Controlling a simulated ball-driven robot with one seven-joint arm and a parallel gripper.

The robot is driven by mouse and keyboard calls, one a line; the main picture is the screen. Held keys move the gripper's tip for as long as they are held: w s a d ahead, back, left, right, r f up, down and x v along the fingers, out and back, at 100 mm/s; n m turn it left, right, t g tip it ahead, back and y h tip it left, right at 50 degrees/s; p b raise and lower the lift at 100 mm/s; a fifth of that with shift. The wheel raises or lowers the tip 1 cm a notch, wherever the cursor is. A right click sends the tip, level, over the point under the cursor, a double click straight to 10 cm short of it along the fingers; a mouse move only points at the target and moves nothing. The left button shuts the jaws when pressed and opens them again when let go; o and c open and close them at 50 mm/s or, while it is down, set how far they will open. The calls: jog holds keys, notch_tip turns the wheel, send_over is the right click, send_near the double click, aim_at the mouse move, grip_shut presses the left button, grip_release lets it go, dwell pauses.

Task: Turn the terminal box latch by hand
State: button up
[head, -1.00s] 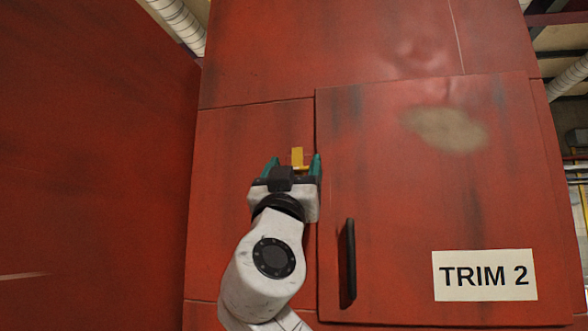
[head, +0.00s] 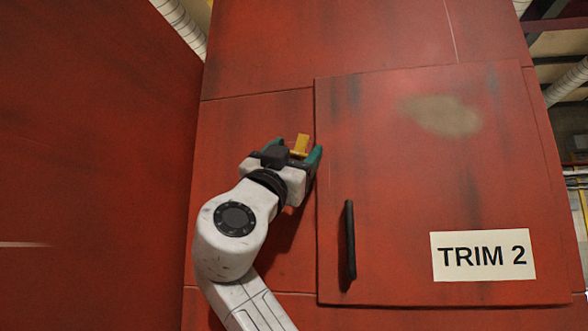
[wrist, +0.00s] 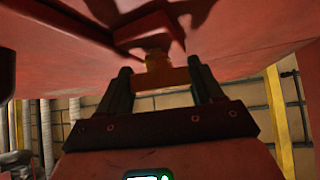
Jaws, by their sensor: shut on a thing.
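The yellow latch (head: 301,145) sits at the left edge of the red door marked TRIM 2 (head: 420,190), leaning slightly right at its top. My gripper (head: 297,151) is shut on the latch, one teal finger on each side, and is tilted to the right. In the wrist view, my gripper (wrist: 160,82) has its dark fingers on either side of the orange-yellow latch (wrist: 175,77), which reaches up to the red surface. The latch's base is partly hidden by my gripper in the head view.
A black upright handle (head: 350,240) stands out from the door just right of my arm. A large red panel (head: 95,160) fills the left side. Pipes show at the far right. The red face below my gripper is clear.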

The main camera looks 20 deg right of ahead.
jog(key=m+g+h, duration=0.1)
jog(key=m+g, duration=0.5)
jog(key=m, duration=0.1)
jog(key=shift+a+r+h+p, duration=0.1)
jog(key=shift+h+p, duration=0.2)
jog(key=shift+h, duration=0.1)
jog(key=m+g+p, duration=0.2)
jog(key=m, duration=0.1)
jog(key=m+g+y+p, duration=0.1)
jog(key=m+g+p, duration=0.1)
jog(key=m+g, duration=0.1)
jog(key=shift+r+m, duration=0.2)
jog(key=shift+m, duration=0.1)
jog(key=m+g+p, duration=0.1)
jog(key=m+y+p, duration=0.1)
jog(key=shift+s+f+m+g+y, duration=0.1)
jog(key=shift+f+m+g+y, duration=0.05)
jog(key=shift+m+g+y, duration=0.2)
jog(key=shift+f+m+g+y, duration=0.2)
jog(key=shift+m+g+y, duration=0.25)
jog(key=shift+m+y, duration=0.85)
jog(key=shift+m, duration=0.25)
jog(key=o, duration=0.9)
jog(key=shift+o, duration=0.8)
jog(key=shift+r, duration=0.1)
